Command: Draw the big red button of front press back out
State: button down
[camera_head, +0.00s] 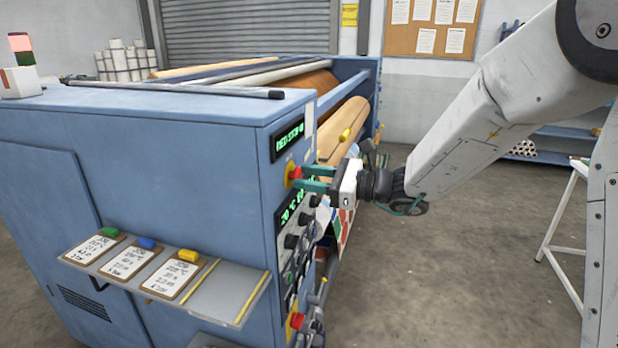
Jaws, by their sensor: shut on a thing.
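The front press is a blue cabinet (190,150) filling the left and middle of the head view. A big red button (293,171) with a yellow surround sits high on its right-hand panel, just under a green-lit display (288,139). My gripper (302,178) reaches in from the right with its green fingers at the red button. The fingers are shut on the button, one above and one lower, and partly cover it. Another red button (297,320) on yellow sits low on the same panel, apart from my gripper.
Several dark knobs (292,242) line the panel below my gripper. A shelf (225,290) with clipboards juts from the cabinet's front. Rollers (345,128) lie behind the panel. A white stand (562,215) is at the right. The grey floor (440,290) between is clear.

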jog(key=shift+v, duration=0.9)
jog(key=c, duration=0.9)
grip_release()
jog(key=v, duration=0.7)
jog(key=shift+d, duration=0.4)
jog(key=shift+s, duration=0.1)
